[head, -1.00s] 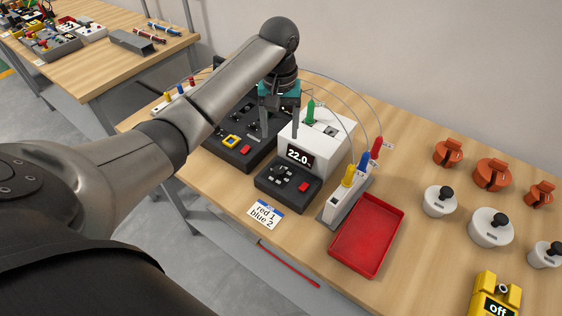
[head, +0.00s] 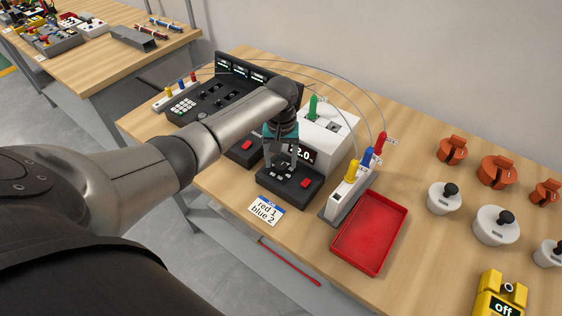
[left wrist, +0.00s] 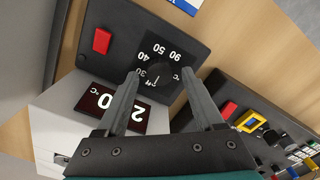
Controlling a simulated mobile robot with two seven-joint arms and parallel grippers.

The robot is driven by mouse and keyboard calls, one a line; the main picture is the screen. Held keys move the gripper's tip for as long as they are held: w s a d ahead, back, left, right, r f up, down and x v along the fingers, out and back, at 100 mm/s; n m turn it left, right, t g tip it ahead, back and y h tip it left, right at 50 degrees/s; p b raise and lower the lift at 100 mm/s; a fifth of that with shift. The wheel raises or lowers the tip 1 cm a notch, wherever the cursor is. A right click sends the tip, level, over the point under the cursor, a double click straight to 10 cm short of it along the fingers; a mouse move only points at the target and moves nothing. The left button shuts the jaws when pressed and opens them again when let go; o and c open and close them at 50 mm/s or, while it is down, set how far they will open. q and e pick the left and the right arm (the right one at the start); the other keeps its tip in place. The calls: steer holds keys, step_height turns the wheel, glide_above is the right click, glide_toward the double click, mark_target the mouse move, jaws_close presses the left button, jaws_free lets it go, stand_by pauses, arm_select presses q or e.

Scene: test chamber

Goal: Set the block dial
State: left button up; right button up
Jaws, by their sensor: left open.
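The block dial (left wrist: 158,76) is a dark round knob on the black sloped front panel (head: 291,190) of the white heating block (head: 325,128). Its scale, with 30, 50 and 90 readable and °C marks, shows in the left wrist view. In the head view the gripper largely covers the dial. My left gripper (head: 281,166) is over the dial, and its open fingers lie on either side of it in the left wrist view (left wrist: 160,84). I cannot tell whether they touch it. The lit display (left wrist: 113,109) is partly hidden by a finger. My right gripper is out of view.
A red button (head: 306,183) sits beside the dial. A label card (head: 266,210) reads red 1, blue 2. A rack with coloured plugs (head: 345,196) and a red tray (head: 369,232) stand to the right. A black console (head: 212,98) is behind my arm.

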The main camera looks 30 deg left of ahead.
arm_select(q)
steer(key=shift+f, duration=0.35)
steer(key=shift+c, duration=0.3)
jaws_close()
